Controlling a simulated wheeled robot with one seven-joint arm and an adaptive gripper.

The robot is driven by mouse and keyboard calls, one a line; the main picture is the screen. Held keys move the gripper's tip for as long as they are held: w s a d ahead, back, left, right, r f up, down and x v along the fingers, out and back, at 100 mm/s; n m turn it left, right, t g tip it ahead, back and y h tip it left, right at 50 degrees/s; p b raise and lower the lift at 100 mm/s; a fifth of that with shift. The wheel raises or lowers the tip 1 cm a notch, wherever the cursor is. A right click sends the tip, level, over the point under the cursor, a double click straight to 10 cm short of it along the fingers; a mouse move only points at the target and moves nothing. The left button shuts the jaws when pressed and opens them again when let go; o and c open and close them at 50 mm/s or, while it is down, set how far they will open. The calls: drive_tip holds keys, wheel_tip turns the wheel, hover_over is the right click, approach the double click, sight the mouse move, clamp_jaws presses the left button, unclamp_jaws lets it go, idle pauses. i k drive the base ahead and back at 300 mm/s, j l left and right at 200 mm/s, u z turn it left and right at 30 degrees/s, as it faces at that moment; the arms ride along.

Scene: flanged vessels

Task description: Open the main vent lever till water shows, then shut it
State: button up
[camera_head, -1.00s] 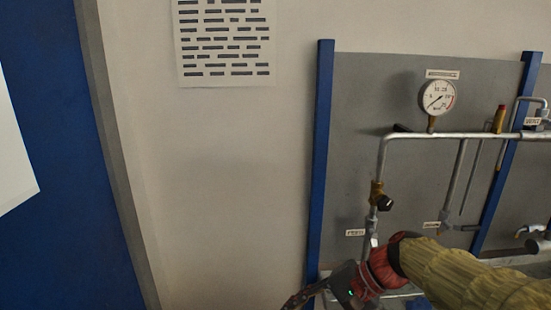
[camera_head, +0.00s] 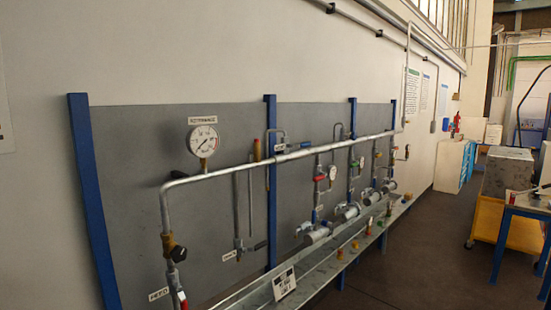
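A grey pipe panel with blue posts stands along the wall. Near its second post a small looped branch (camera_head: 278,138) rises off the header pipe (camera_head: 285,157), with a white tag (camera_head: 279,147) too small to read for certain. I cannot tell for sure whether this is the main vent, nor how its lever stands. A black-handled lever (camera_head: 260,245) sits low on the drop pipe left of that post. A red-handled lever (camera_head: 182,299) is at the lower left, near a white tag. No water shows. My gripper is not in view.
A round gauge (camera_head: 203,140) stands on the header's left end. Several flanged vessels (camera_head: 347,211) line the panel above a long grey trough (camera_head: 316,261) holding a sign card (camera_head: 284,284). Open floor lies to the right, before a blue-framed table (camera_head: 528,207) and a yellow cart (camera_head: 521,236).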

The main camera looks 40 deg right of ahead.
sight(308, 143)
drive_tip(key=z, duration=1.25)
